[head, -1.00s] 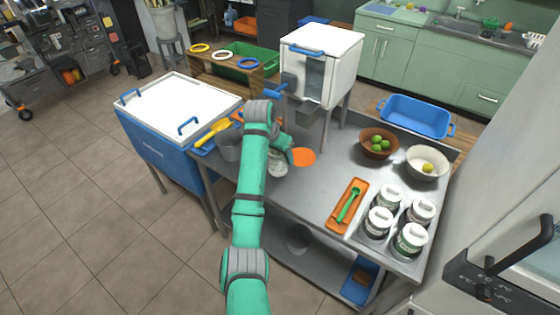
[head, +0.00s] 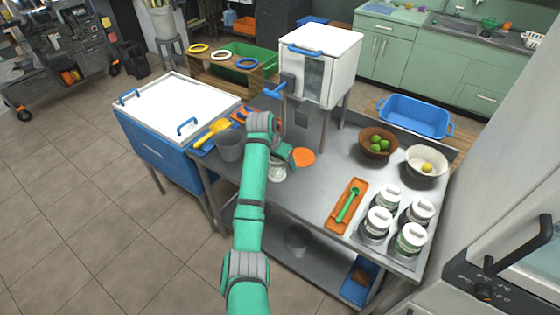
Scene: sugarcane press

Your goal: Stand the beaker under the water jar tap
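My teal arm reaches over the near-left part of the steel table. A small pale, clear-looking vessel (head: 278,173), possibly the beaker, shows directly below the gripper, partly hidden by the arm. I cannot tell whether the fingers hold it or whether it touches the table. A grey pot (head: 230,145) stands left of the arm. I cannot make out a water jar with a tap for certain.
A white press cabinet (head: 319,62) with a blue crank stands behind the gripper. Two bowls (head: 379,143) (head: 427,162), an orange tray (head: 348,205) and several lidded jars (head: 380,222) fill the right side. A white-topped blue chest (head: 180,105) adjoins the left. Table between disc and tray is clear.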

